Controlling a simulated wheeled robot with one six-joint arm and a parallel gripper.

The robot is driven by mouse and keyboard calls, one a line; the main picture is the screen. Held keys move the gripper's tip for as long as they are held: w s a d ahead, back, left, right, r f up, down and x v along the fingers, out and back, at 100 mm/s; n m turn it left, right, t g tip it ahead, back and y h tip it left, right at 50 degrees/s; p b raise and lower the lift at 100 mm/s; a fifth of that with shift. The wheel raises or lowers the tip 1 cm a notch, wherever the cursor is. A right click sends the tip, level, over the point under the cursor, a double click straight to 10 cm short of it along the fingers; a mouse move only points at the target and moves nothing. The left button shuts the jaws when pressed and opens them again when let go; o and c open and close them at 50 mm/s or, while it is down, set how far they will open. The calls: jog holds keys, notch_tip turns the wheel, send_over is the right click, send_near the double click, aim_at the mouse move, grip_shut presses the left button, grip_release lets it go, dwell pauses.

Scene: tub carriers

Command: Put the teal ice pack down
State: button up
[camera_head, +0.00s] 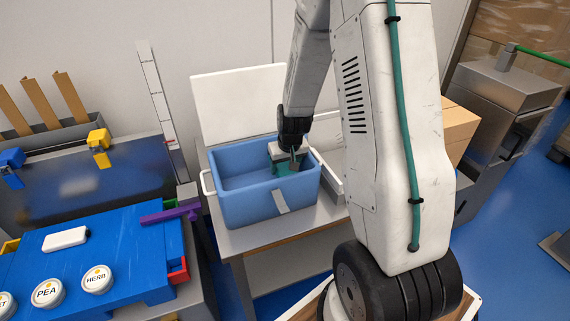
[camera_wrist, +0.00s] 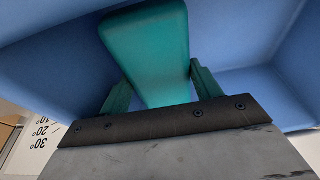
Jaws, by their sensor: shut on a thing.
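The teal ice pack (camera_wrist: 148,45) is held between the two green fingers of my gripper (camera_wrist: 160,88) in the wrist view. Blue tub walls surround it there. In the head view my gripper (camera_head: 294,160) reaches down into the right part of the blue tub (camera_head: 248,209), below the rim. Some teal shows beside it, but my gripper partly hides it. I cannot tell whether the pack touches the tub floor. The left part of the tub's inside looks empty.
The tub stands on a grey table (camera_head: 262,239) with a white lid (camera_head: 238,100) upright behind it. At left, a blue board (camera_head: 110,245) holds several white round-lidded tubs and a white block (camera_head: 65,238). A wooden box (camera_head: 458,130) is at right.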

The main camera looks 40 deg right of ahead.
aim_at(289, 171)
jog(key=o, duration=1)
jog(key=s+a+r+n, duration=0.1)
jog(key=s+a+r, duration=0.25)
jog(key=r, duration=0.65)
jog(key=s+a+r, duration=0.3)
jog(key=s+r, duration=0.1)
jog(key=r, duration=0.5)
jog(key=s+a+r, duration=0.3)
jog(key=s, duration=0.3)
jog(key=s+a+r+n+g, duration=0.1)
jog(key=s+a+r, duration=0.1)
jog(key=s+a, duration=0.2)
jog(key=s+a+r+n, duration=0.1)
jog(key=s+a+r, duration=0.2)
jog(key=s, duration=0.6)
jog(key=shift+s+a+r+g+y, duration=0.25)
jog(key=shift+s+r+g+y, duration=0.05)
jog(key=shift+s+g+y, duration=0.1)
